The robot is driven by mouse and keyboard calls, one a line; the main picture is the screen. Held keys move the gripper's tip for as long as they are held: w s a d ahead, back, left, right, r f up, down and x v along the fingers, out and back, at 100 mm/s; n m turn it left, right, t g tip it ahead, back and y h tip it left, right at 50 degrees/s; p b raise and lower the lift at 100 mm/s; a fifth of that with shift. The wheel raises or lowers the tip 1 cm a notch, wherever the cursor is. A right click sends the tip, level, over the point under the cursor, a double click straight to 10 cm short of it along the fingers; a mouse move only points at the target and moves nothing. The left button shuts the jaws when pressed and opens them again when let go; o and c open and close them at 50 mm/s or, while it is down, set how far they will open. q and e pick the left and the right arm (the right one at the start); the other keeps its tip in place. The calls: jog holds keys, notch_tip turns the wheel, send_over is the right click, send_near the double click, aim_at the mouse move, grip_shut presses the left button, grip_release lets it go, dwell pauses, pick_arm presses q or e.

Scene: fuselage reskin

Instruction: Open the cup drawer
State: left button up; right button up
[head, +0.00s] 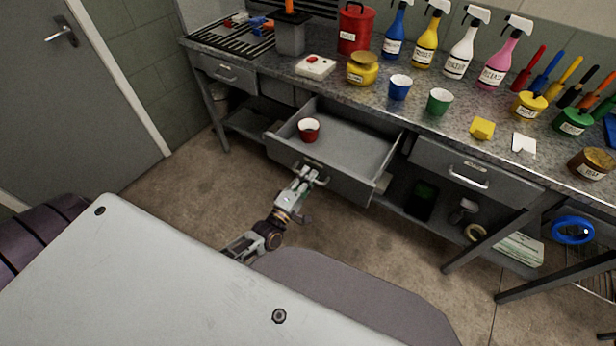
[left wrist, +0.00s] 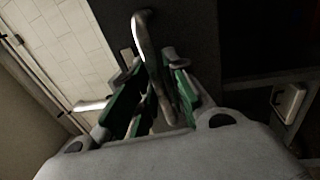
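The cup drawer (head: 350,184) is pulled out from under the workbench, its grey inside visible from above. A red cup (head: 308,130) stands upright in its left part. The bar handle (left wrist: 148,50) is on the drawer front, partly hidden by my gripper in the head view. My left gripper (head: 309,178) is at this handle. In the left wrist view its green-padded fingers (left wrist: 155,95) lie close on both sides of the bar and appear shut on it. My right gripper is not in view.
The bench top carries a blue cup (head: 399,87), a green cup (head: 438,101), spray bottles and jars. Another drawer (head: 475,172) is shut on the right. A lower shelf (head: 395,206) holds several things. The floor left of the drawer is clear.

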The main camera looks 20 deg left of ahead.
pick_arm(q)
jog(key=shift+o, duration=1.1)
jog(key=v, duration=1.2)
dwell(0.4)
